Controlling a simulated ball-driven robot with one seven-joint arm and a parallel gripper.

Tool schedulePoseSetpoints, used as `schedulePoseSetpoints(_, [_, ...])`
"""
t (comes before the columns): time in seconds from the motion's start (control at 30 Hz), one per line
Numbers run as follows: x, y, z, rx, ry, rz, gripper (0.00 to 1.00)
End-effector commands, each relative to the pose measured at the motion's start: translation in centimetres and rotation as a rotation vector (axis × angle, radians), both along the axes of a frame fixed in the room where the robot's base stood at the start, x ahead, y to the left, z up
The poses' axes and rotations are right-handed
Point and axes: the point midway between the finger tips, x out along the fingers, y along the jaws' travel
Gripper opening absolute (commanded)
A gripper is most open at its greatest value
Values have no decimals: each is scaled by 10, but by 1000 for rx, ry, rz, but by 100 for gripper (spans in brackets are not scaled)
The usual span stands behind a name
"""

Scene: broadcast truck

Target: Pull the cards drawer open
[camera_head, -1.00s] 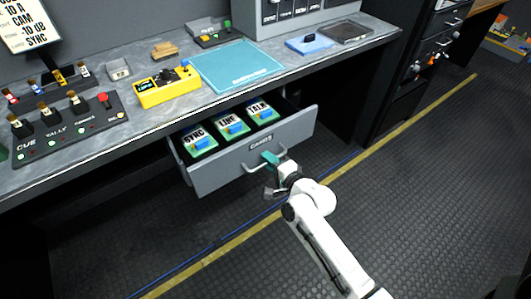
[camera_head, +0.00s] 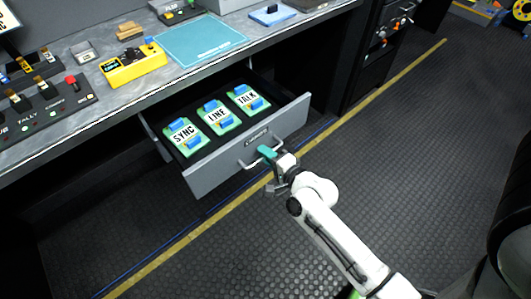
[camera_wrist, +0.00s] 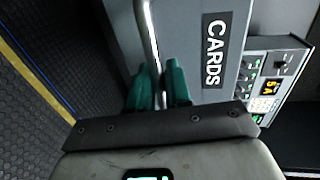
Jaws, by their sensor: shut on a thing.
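The cards drawer (camera_head: 228,166) is a grey drawer under the desk, pulled well out, with its dark inside showing. Three green cards with blue clips lie in it: SYNC (camera_head: 182,137), LINE (camera_head: 217,117) and TALK (camera_head: 248,98). My gripper (camera_head: 265,155) is at the drawer front, its teal fingers shut on the bar handle (camera_head: 246,164). In the wrist view the handle (camera_wrist: 151,35) runs between the two teal fingers (camera_wrist: 160,85), beside the CARDS label (camera_wrist: 214,52).
The desk (camera_head: 113,105) above carries a yellow device (camera_head: 133,66), a teal mat (camera_head: 200,40) and a button panel (camera_head: 45,110). A dark rack (camera_head: 385,50) stands right of the desk. The dark floor (camera_head: 420,150) in front is clear, crossed by a yellow line.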

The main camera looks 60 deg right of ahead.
Motion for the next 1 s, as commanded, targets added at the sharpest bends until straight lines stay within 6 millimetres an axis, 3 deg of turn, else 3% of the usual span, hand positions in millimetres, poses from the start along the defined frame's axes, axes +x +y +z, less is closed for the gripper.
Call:
schedulePoseSetpoints(0.17, [0, 1, -1, 2, 3, 2, 0])
schedulePoseSetpoints(0.2, [0, 1, -1, 2, 3, 2, 21])
schedulePoseSetpoints(0.33, [0, 1, -1, 2, 2, 1, 34])
schedulePoseSetpoints(0.67, [-5, 2, 0, 1, 2, 0, 34])
schedulePoseSetpoints(1.0, [-57, 17, 10, 1, 4, 1, 34])
